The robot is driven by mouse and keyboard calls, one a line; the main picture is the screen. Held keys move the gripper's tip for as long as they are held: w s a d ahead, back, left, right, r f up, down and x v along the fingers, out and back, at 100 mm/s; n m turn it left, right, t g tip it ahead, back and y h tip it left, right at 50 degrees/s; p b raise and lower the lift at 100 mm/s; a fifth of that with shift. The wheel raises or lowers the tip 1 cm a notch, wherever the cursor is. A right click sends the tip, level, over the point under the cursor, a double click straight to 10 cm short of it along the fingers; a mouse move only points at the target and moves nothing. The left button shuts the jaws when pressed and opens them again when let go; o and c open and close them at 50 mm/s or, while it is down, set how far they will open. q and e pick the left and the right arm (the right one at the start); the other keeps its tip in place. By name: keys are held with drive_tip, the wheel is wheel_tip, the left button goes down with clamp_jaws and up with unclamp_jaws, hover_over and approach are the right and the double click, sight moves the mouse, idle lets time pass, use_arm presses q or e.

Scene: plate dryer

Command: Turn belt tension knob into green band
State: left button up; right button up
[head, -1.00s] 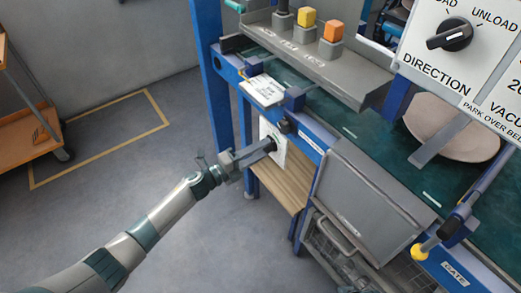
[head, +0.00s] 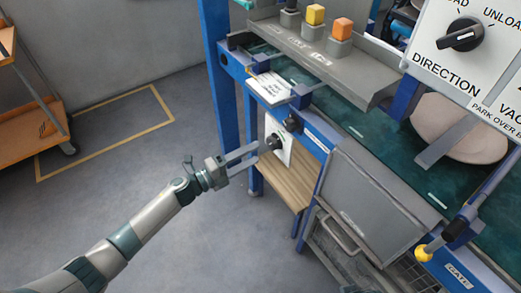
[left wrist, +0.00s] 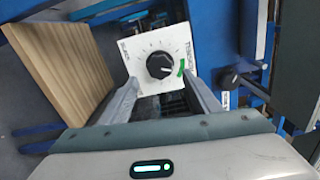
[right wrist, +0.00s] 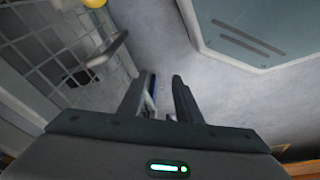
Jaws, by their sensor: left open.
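The belt tension knob (head: 274,142) is black, on a white dial plate (head: 283,152) on the machine's blue frame. In the left wrist view the knob (left wrist: 160,66) shows face on, with a short green band (left wrist: 181,69) at its right. Its white mark seems to point right, towards the band; the exact reading is too small to tell.
A wooden board (head: 285,180) lies below the dial, and a grey panel (head: 365,200) stands to its right. A second black knob (head: 292,123) sits just above the plate. The floor (head: 140,190) left of the machine is open. A wire rack (right wrist: 60,45) is near my right gripper.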

use_arm(q)
drive_tip(key=v, duration=1.1)
drive_tip(key=shift+a+b, duration=0.2)
drive_tip(key=shift+b, duration=0.1)
use_arm(e)
drive_tip(key=shift+v, duration=1.15)
use_arm(q)
drive_tip(key=shift+s, duration=0.1)
use_arm(e)
drive_tip(key=shift+w, duration=0.1)
